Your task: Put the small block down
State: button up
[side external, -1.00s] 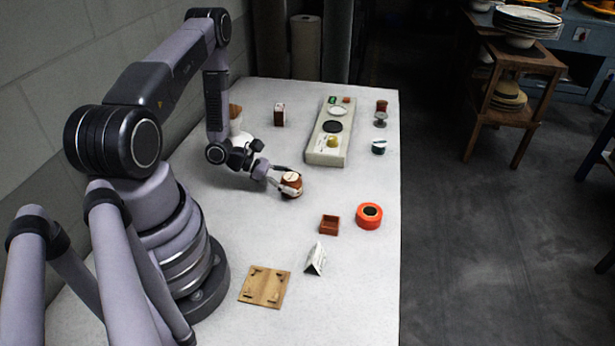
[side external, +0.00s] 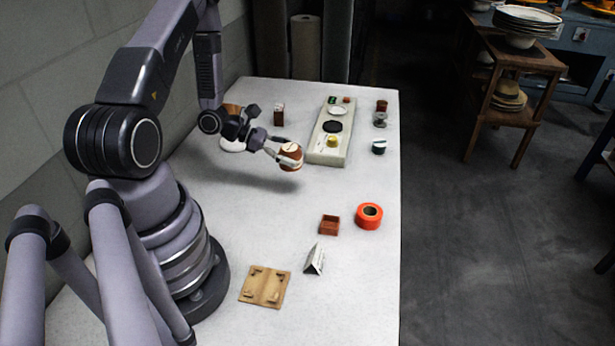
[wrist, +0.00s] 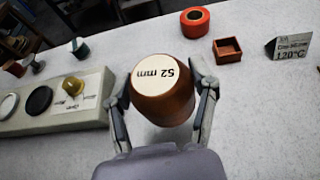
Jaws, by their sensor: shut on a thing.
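A small round brown block (side external: 291,151) with a white top label is held in my gripper (side external: 287,157) above the table, with a shadow on the surface below and to its left. In the wrist view the block (wrist: 160,92) fills the space between the two fingers, and its label reads "52 mm". The fingers of my gripper (wrist: 161,95) press on its left and right sides. The block's underside is hidden.
A pale panel (side external: 318,150) with dark and white discs and a yellow knob lies just behind and right. An orange tape roll (side external: 369,216), a small open red-brown box (side external: 329,225), a tent sign (side external: 314,259) and a wooden board (side external: 264,287) stand nearer. The middle table is bare.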

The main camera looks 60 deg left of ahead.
jog(key=w+d+m+g+h, duration=0.2)
jog(key=d+m+g+h, duration=0.15)
jog(key=d, duration=0.75)
jog(key=m+g+y, duration=0.2)
jog(key=m+g, duration=1.1)
jog(key=g, duration=0.1)
send_over(345, 340)
jog(key=shift+h, duration=0.25)
jog(key=f, duration=0.2)
jog(key=s+d+f, duration=0.1)
jog(key=f, duration=0.1)
jog(key=shift+s+f, duration=0.1)
jog(key=shift+f, duration=2.15)
jog(key=shift+f, duration=0.2)
jog(key=o, duration=1.2)
jog(key=shift+c, duration=0.2)
